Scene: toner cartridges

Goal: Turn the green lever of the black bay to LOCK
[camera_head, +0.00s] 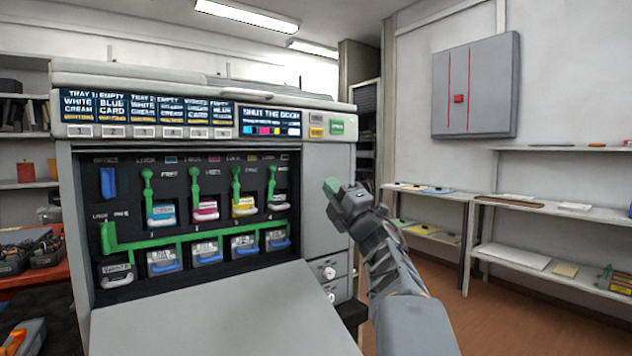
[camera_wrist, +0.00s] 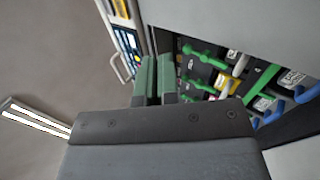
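The black bay is the rightmost of the upper row, numbered 4. Its green lever (camera_head: 271,183) stands nearly upright with its knob at the top; it also shows in the wrist view (camera_wrist: 203,52). I cannot read there which label it points to. A pale-fronted cartridge (camera_head: 278,203) sits in this bay, right of the lever's lower end. My gripper (camera_head: 333,189) is to the right of the bay, in front of the printer's right side panel, apart from the lever. In the wrist view its green fingers (camera_wrist: 156,80) are side by side, nearly touching, with nothing between them.
Similar green levers stand at the cyan (camera_head: 148,185), magenta (camera_head: 195,184) and yellow (camera_head: 236,182) bays. A green bar (camera_head: 190,238) runs below them, above a lower row of blue-handled units. The printer's grey door (camera_head: 225,315) lies open in front. Space right of the printer is free.

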